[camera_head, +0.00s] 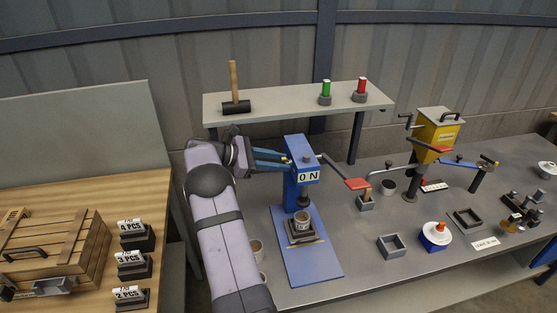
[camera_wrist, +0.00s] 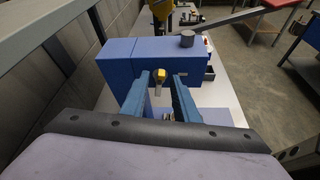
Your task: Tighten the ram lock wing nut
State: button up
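My gripper (camera_head: 284,161) reaches the press's left side. In the wrist view my gripper (camera_wrist: 163,78) has its two blue fingers apart, with the nut between or just beyond the tips. Contact with the nut cannot be told.
A raised shelf (camera_head: 290,101) with a mallet (camera_head: 235,97) and green and red pieces is behind the press. A red-ended lever (camera_head: 357,184) extends right. A yellow machine (camera_head: 438,133) and several small parts occupy the right bench.

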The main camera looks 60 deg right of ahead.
grip_shut()
jog(key=shift+f+b, duration=0.15)
jog(key=shift+b, duration=0.25)
jog(key=m+h+b, duration=0.1)
jog(key=m+b, duration=0.2)
jog(key=b, duration=0.6)
jog(key=m+t+h+b, duration=0.1)
jog(key=m+h+b, duration=0.1)
jog(key=b, duration=0.7)
jog(key=m+t+h+b, duration=0.1)
jog(key=m+b, duration=0.3)
jog(key=b, duration=0.6)
jog(key=shift+s+a+f+m+h, duration=0.3)
jog(key=shift+s+a+f+h, duration=0.05)
jog(key=shift+h, duration=0.25)
grip_release()
